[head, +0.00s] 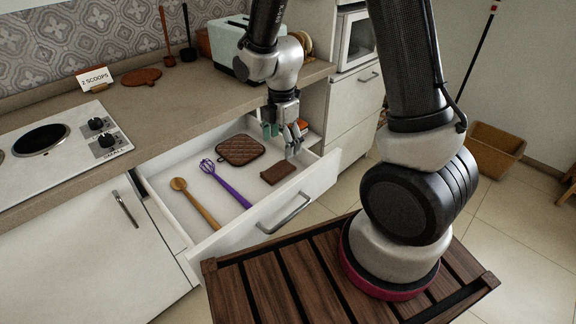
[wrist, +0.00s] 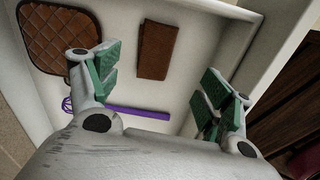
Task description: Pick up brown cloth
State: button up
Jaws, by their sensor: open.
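The brown cloth (head: 278,172) is a small folded rectangle lying flat in the open white drawer (head: 325,176), near its right end. In the wrist view the cloth (wrist: 157,50) lies at the top middle, fully in sight. My gripper (head: 285,146) hangs over the drawer, above and a little behind the cloth in the head view. It is open and empty. In the wrist view its green-padded fingers (wrist: 160,85) are spread wide to either side, with the cloth between and beyond them, not touching.
A quilted brown pot holder (head: 240,150), a purple whisk (head: 225,182) and a wooden spoon (head: 195,204) lie in the same drawer. The drawer walls stand close around the cloth. The counter (head: 170,105) is above, with a stove at left and a toaster behind my arm.

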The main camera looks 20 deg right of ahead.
aim_at(282, 166)
jog(key=shift+n, duration=0.6)
jog(key=f, duration=0.3)
jog(key=w+f, duration=0.1)
jog(key=f, duration=0.5)
jog(key=shift+w+d+f, duration=0.15)
jog(key=shift+f, duration=0.1)
jog(key=c, duration=0.8)
jog(key=shift+r, duration=0.1)
notch_tip(282, 166, up, 10)
jog(key=shift+f, duration=0.1)
